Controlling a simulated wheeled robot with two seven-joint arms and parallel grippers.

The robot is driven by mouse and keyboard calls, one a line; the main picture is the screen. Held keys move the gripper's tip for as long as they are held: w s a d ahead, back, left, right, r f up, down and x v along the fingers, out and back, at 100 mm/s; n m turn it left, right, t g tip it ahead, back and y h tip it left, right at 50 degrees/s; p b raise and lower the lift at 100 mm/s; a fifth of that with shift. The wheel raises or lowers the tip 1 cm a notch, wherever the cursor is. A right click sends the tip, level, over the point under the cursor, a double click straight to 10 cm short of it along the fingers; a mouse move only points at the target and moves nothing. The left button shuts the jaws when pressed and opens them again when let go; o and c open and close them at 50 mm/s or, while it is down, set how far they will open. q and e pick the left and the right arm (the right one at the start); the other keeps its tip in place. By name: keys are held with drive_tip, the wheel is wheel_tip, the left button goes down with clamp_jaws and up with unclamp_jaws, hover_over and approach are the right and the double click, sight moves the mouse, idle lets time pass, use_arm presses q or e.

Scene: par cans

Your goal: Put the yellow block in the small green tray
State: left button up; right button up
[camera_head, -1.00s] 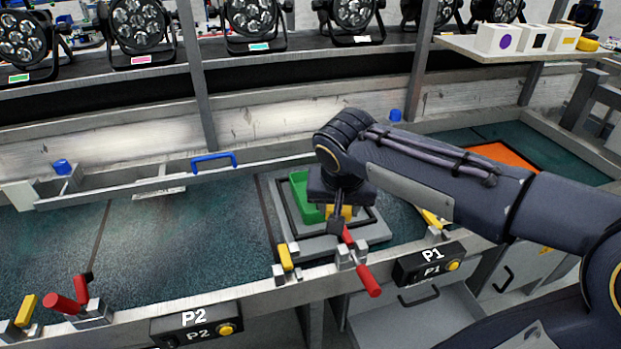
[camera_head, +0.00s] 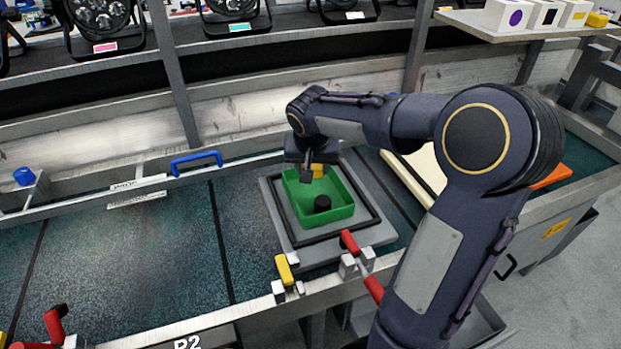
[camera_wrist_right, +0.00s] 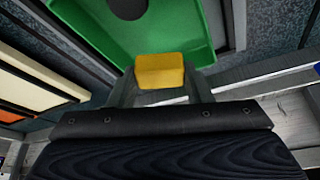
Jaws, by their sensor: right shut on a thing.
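The small green tray (camera_head: 345,203) sits on a grey plate with a black square frame on the workbench. A black round thing (camera_head: 322,203) is in the tray. My right gripper (camera_head: 312,174) is over the tray's far side, pointing down. It is shut on the yellow block (camera_head: 317,170). In the right wrist view the yellow block (camera_wrist_right: 160,71) sits between the two fingers (camera_wrist_right: 160,88), with the green tray (camera_wrist_right: 190,25) beyond it. I cannot tell whether the block touches the tray. My left gripper is not in view.
A red-handled clamp (camera_head: 350,241) and a yellow-handled clamp (camera_head: 284,268) stand at the bench's front edge by the plate. A blue handle (camera_head: 196,162) is on the rail behind. A cream panel (camera_head: 420,168) lies to the right. The bench left of the plate is clear.

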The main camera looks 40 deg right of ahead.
sight(311, 189)
drive_tip(key=shift+w+d+f, duration=0.25)
drive_tip(key=shift+w+f, duration=0.2)
drive_tip(key=shift+f, duration=0.2)
drive_tip(key=shift+w+d+f, duration=0.25)
drive_tip(key=shift+w+f, duration=0.2)
drive_tip(key=shift+f, duration=0.15)
wheel_tip(311, 189, down, 3)
drive_tip(key=shift+w+f+b, duration=0.15)
drive_tip(key=shift+b, duration=0.2)
drive_tip(key=shift+f, duration=0.2)
drive_tip(key=o, duration=1)
drive_tip(key=shift+r, duration=0.1)
